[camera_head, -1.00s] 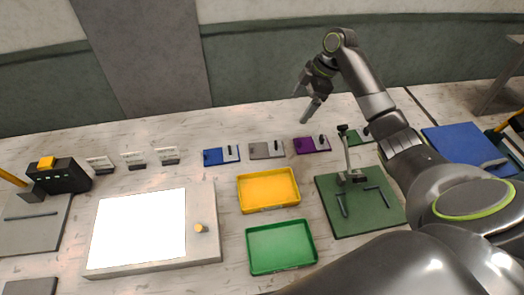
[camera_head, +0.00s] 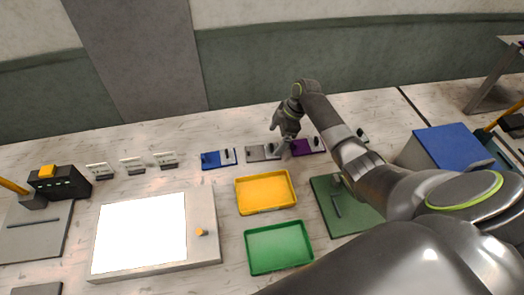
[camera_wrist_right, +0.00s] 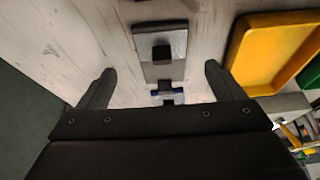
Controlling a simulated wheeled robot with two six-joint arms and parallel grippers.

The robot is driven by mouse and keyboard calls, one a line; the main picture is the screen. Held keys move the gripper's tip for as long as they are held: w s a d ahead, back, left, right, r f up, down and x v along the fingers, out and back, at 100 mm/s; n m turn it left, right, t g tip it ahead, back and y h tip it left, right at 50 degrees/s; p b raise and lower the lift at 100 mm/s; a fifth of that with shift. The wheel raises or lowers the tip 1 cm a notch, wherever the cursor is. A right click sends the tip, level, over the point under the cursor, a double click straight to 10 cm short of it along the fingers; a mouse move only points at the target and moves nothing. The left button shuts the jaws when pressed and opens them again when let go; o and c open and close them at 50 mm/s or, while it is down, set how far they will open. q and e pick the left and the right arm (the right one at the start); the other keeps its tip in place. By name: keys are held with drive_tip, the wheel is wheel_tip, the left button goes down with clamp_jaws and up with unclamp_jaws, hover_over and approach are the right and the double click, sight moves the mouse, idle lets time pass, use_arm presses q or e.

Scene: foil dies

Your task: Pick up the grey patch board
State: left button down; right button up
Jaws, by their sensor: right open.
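The grey patch board (camera_head: 258,154) lies flat on the table, between a blue board (camera_head: 217,160) and a purple board (camera_head: 307,147). It has a dark upright grip near its right end. My right gripper (camera_head: 282,147) is open and empty, above the right end of the grey board and partly covering it. In the right wrist view the grey board (camera_wrist_right: 150,70) with its black grip shows between the two spread fingers (camera_wrist_right: 160,73), not touching them. Part of the blue board shows behind it, nearer the palm. My left gripper is not in view.
A yellow tray (camera_head: 266,208) and a green tray (camera_head: 278,268) lie in front of the boards. A white lit panel (camera_head: 208,218) and three small card stands (camera_head: 133,168) are at the left. A green mat (camera_head: 322,200) lies right of the trays, partly under my arm.

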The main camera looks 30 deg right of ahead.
sight(271, 145)
drive_tip(key=shift+p+x, duration=0.75)
drive_tip(key=shift+x, duration=1.6)
drive_tip(key=shift+s+a+r, duration=0.1)
drive_tip(key=shift+s+a, duration=0.05)
drive_tip(key=c, duration=1.1)
